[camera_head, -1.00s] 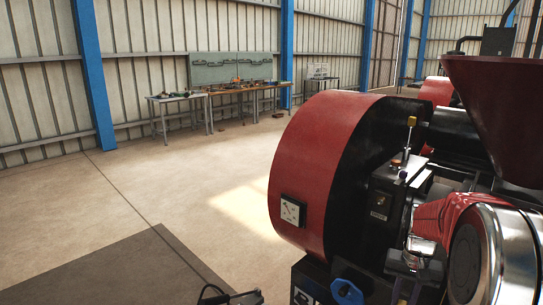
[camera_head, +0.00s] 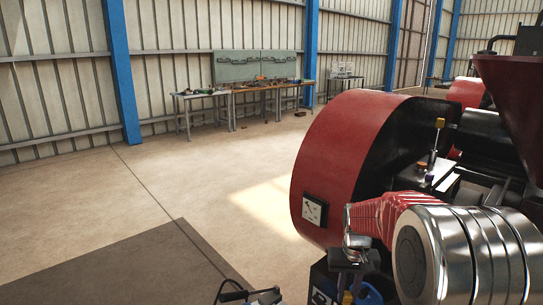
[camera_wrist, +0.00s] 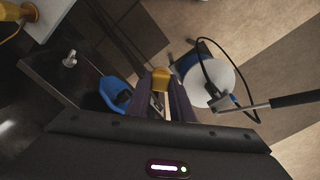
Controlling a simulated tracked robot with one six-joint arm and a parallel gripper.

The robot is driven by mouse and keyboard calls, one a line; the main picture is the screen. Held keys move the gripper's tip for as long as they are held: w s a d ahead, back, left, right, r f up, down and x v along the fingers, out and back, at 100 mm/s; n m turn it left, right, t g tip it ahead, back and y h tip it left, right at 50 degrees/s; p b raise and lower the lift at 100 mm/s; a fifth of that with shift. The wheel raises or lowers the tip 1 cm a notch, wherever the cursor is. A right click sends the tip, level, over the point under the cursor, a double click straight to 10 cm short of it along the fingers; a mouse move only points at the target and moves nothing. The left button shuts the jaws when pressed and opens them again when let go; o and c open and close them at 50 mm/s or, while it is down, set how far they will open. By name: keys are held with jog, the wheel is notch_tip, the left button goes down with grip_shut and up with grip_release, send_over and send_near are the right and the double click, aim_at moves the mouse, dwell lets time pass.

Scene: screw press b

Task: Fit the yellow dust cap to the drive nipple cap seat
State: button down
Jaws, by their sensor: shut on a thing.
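The yellow dust cap (camera_wrist: 161,78) is between the fingertips of my gripper (camera_wrist: 166,90) in the wrist view, which is shut on it. In the head view, my gripper (camera_head: 348,285) hangs low in front of the red and black press (camera_head: 335,165), and a bit of the yellow cap (camera_head: 347,298) shows below it. A small silvery fitting (camera_wrist: 69,58) sticks up from a dark surface at left in the wrist view, apart from the cap. I cannot tell whether it is the drive nipple cap seat.
A blue part (camera_wrist: 115,92) lies just left of my fingers. To their right stands a white round container (camera_wrist: 212,85) with a black hose and a lever (camera_wrist: 270,104). A square gauge (camera_head: 314,210) is on the press housing. The floor (camera_head: 90,215) at left is clear.

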jog(key=shift+n, duration=0.6)
jog(key=a, duration=0.2)
jog(key=a+f, duration=0.1)
jog(key=a, duration=0.2)
jog(key=shift+a+f, duration=0.1)
jog(key=shift+a, duration=0.2)
